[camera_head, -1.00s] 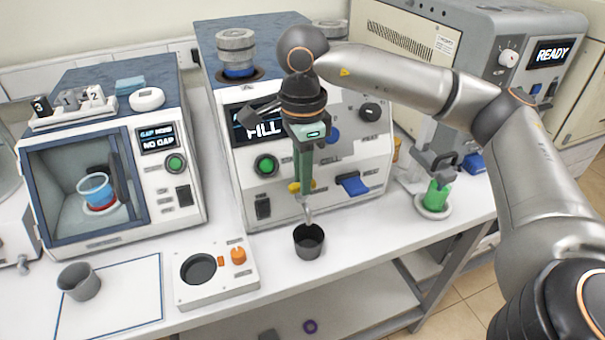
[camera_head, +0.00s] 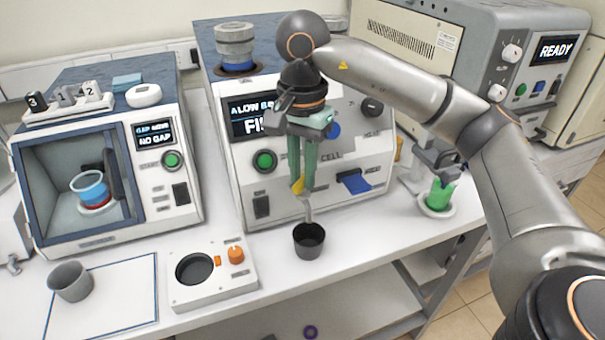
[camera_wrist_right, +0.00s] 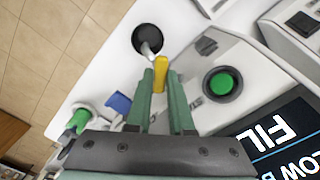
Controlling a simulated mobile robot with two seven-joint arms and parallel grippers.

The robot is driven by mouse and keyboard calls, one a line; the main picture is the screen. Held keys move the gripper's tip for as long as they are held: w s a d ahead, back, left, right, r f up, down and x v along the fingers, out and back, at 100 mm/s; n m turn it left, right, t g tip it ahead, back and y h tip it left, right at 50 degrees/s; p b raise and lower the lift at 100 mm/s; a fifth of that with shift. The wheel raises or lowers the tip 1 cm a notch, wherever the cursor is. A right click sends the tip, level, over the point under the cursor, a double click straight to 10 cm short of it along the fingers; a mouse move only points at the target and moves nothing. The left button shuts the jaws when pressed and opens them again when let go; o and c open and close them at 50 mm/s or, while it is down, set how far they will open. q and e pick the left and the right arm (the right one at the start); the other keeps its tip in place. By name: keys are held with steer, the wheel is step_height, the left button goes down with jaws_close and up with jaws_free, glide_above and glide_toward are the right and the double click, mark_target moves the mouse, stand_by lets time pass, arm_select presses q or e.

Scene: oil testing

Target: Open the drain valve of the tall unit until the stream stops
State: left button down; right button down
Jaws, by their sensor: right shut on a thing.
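The tall unit (camera_head: 352,195) stands at the middle of the bench, with a lit display (camera_head: 250,115) only partly readable. Its yellow drain valve lever (camera_head: 298,186) sits low on the front and looks tilted. The lever also shows in the right wrist view (camera_wrist_right: 160,74). My right gripper (camera_head: 305,184) points down at the unit's front, its green fingers closed on the lever. A grey spout (camera_head: 308,209) hangs below it over a dark cup (camera_head: 309,241). I cannot tell spout from stream there. My left gripper is not in view.
A blue lever (camera_head: 354,182) is on the unit's front, right of the valve. A white block with a dark well (camera_head: 210,292) and a grey cup (camera_head: 70,281) stand at front left. The bench edge is just in front of the dark cup.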

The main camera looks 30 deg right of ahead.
mark_target(303, 180)
steer(key=n, duration=0.4)
steer(key=shift+n, duration=0.3)
steer(key=n, duration=0.5)
steer(key=shift+n, duration=0.4)
steer(key=c, duration=0.8)
jaws_free()
step_height(303, 180, up, 13)
steer(key=p, duration=0.4)
steer(key=shift+f, duration=0.2)
